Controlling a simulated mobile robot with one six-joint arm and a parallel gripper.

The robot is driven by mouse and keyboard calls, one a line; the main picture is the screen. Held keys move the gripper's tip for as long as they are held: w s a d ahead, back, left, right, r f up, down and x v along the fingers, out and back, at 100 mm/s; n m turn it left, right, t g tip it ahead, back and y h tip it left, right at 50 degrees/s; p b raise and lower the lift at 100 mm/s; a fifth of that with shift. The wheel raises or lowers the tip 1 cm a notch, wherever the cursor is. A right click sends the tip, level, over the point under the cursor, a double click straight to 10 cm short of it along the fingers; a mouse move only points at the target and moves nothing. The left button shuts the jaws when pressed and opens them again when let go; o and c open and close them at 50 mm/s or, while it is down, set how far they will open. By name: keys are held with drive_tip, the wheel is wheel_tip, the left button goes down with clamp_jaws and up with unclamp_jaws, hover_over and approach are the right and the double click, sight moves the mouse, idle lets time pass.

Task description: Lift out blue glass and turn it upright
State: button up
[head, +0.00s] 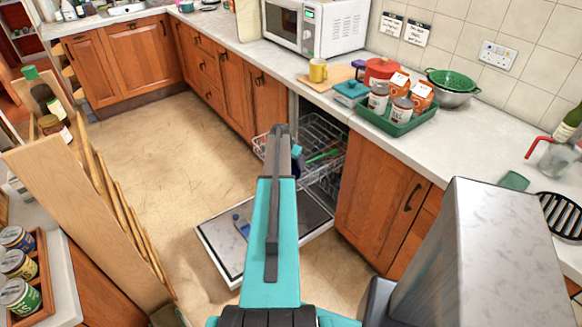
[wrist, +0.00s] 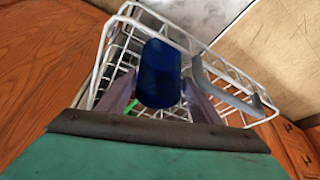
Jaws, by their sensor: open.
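The blue glass (wrist: 160,75) stands in the white wire rack (wrist: 112,48) in the wrist view, its dark blue side and one end facing me. I cannot tell clearly which end is up. My gripper (wrist: 160,92) is open, with one purplish finger on each side of the glass; I cannot tell whether they touch it. In the head view a bit of the blue glass (head: 298,162) shows beside my teal arm, over the pulled-out dishwasher rack (head: 325,135). My arm hides most of the glass and the fingertips there.
A grey curved piece (wrist: 226,92) is right of the glass. A green utensil (head: 322,155) lies in the rack. The lowered dishwasher door (head: 222,240) bears a small blue item (head: 241,224). The counter (head: 455,135) has bare room right of the green tray (head: 395,122).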

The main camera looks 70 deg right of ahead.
drive_tip(key=shift+d+f, duration=0.15)
drive_tip(key=shift+f, duration=0.2)
idle(0.3)
drive_tip(key=c, duration=1)
